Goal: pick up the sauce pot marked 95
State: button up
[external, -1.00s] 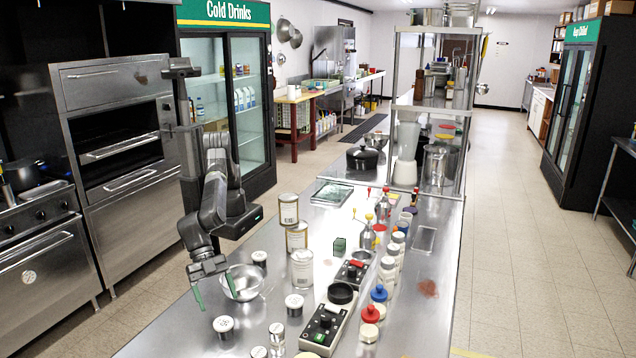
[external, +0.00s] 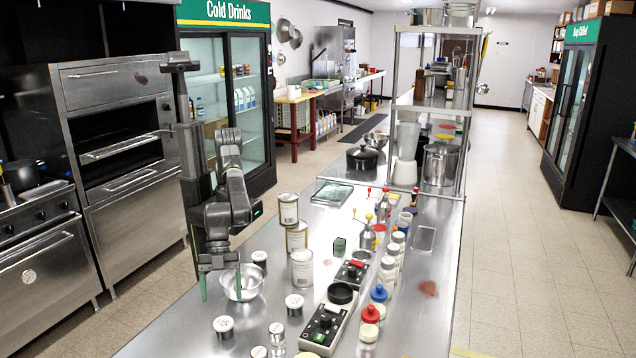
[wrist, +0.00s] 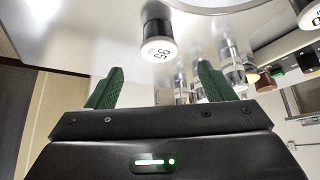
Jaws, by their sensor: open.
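The sauce pot marked 95 (wrist: 158,48) is a short dark pot with a white lid, seen upside down in the wrist view between and beyond my fingertips. In the external view the matching pot (external: 223,325) stands upright on the steel counter, near its left edge; its mark is too small to read there. My gripper (external: 220,284) is open and empty, its green fingers apart, above the counter by the steel bowl and farther back than the pot. In the wrist view my open gripper (wrist: 158,85) shows both fingers, with nothing between them touching.
The steel bowl (external: 243,284) sits right beside my gripper. Similar lidded pots stand at the right (external: 294,304) and behind the bowl (external: 259,259). The counter's left edge is close.

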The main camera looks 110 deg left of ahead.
aim_at(223, 321)
jog(key=shift+p+x, duration=1.25)
jog(key=shift+x, duration=2.6)
jog(key=shift+d, duration=0.15)
jog(key=shift+r, duration=0.1)
jog(key=shift+c, duration=0.3)
jog(key=c, duration=1.1)
